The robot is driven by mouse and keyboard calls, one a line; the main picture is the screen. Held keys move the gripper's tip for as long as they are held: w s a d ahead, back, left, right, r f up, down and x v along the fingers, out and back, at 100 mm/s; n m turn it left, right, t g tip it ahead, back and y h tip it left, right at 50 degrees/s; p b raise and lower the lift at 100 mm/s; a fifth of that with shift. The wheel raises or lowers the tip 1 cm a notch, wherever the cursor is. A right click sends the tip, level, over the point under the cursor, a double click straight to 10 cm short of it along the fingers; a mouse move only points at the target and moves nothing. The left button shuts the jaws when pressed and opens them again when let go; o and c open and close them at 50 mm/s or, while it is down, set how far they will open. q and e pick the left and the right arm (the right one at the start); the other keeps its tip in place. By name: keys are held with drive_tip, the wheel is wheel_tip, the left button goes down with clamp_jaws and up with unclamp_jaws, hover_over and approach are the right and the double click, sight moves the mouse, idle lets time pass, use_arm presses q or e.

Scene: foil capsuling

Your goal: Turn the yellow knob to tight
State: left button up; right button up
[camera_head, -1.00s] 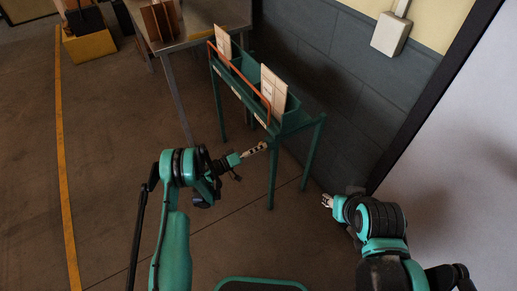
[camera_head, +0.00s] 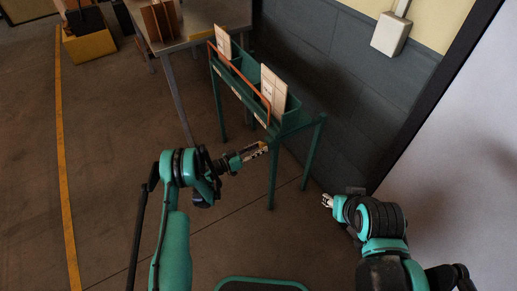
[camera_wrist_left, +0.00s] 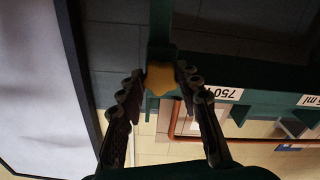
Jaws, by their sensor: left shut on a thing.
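The yellow knob (camera_wrist_left: 160,78) is star-shaped and sits at the end of the green rack, on the upright leg in the left wrist view. My left gripper (camera_head: 262,147) is at the near end of the rack in the head view, where I cannot make out the knob. In the left wrist view the two dark fingers of the left gripper (camera_wrist_left: 160,80) are closed on the knob, one on each side. My right gripper (camera_head: 327,200) is low at the right, apart from the rack. It is too small to tell whether its fingers are open.
The green rack (camera_head: 287,127) has an orange rail (camera_head: 240,80) and holds pale cards (camera_head: 273,92). White labels (camera_wrist_left: 226,93) on it appear upside down in the left wrist view. A metal table (camera_head: 210,20) stands behind. A grey wall is close on the right.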

idle(0.4)
use_arm(q)
drive_tip(key=o, duration=1.2)
drive_tip(key=shift+d, duration=0.1)
drive_tip(key=shift+c, duration=0.2)
wheel_tip(320, 180, up, 10)
